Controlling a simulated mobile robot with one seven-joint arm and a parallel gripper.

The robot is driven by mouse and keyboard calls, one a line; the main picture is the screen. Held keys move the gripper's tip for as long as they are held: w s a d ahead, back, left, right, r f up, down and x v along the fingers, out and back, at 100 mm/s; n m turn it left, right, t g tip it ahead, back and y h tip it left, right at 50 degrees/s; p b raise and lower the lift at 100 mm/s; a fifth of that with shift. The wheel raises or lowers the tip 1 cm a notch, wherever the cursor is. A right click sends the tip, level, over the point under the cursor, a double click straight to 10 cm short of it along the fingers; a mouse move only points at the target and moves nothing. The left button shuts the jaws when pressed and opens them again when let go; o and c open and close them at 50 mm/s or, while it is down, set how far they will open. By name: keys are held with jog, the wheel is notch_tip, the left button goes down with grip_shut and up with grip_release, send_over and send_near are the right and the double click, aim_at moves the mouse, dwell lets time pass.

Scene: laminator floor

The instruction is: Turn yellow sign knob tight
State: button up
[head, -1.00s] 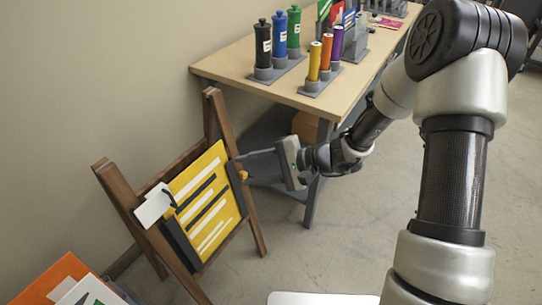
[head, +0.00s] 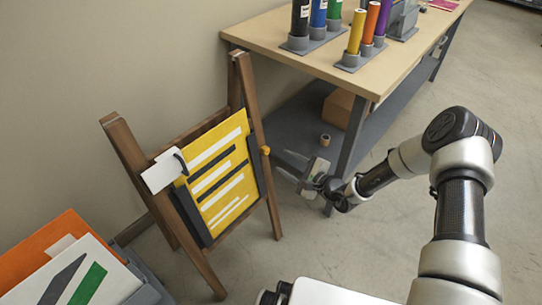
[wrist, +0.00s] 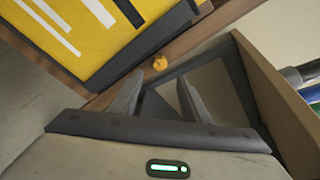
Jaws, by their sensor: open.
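The yellow sign (head: 220,172) with black and white stripes sits in a wooden A-frame stand (head: 262,165). Its small yellow knob (head: 265,150) is on the right upright of the stand; it also shows in the wrist view (wrist: 160,63), just beyond my fingertips and roughly centred between them. My gripper (head: 284,160) is to the right of the knob, open, empty and apart from it. The wrist view shows both fingers of my gripper (wrist: 160,82) spread. A white tag (head: 161,173) with a dark loop hangs at the sign's left edge.
A workbench (head: 290,60) with coloured cylinders in grey holders stands behind, its leg (head: 352,140) close behind my gripper. A cardboard box (head: 340,107) and a small roll (head: 325,140) are on its lower shelf. Boards in a grey bin (head: 150,285) stand at the lower left.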

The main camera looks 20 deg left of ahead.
aim_at(268, 151)
jog(key=b+x, duration=0.2)
jog(key=x, duration=0.7)
jog(key=shift+w+a, duration=0.1)
jog(key=c, duration=1)
jog(key=shift+c, duration=0.2)
